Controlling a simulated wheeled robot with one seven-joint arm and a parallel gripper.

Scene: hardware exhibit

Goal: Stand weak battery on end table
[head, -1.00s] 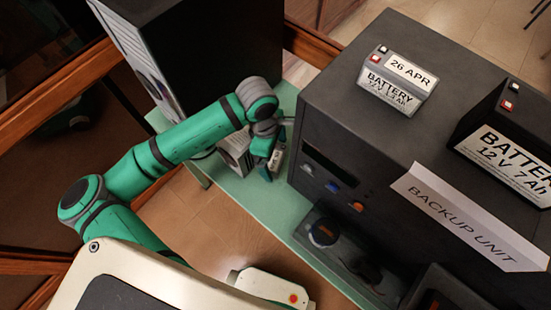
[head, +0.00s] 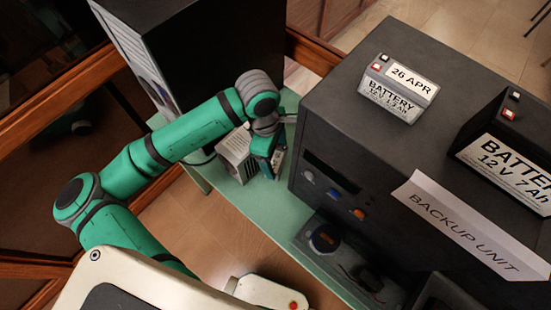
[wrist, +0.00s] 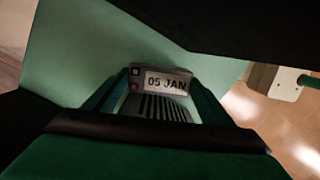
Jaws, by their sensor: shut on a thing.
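My gripper (head: 270,160) is shut on a small grey battery (wrist: 165,82), which has a white "05 JAN" label and a dark and a red terminal. In the head view the battery (head: 279,156) is mostly hidden by the fingers. It is over the pale green table (head: 228,190), between the black cabinet and the backup unit. I cannot tell whether it touches the green top. Another battery (head: 398,88), labelled "26 APR", sits on the backup unit. A larger black battery (head: 512,160) stands to its right.
The dark backup unit (head: 335,135) rises just right of my gripper. A tall black cabinet (head: 215,60) stands behind and left, and a grey vented box (head: 238,155) is close to the gripper's left. A strip of green top in front is clear.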

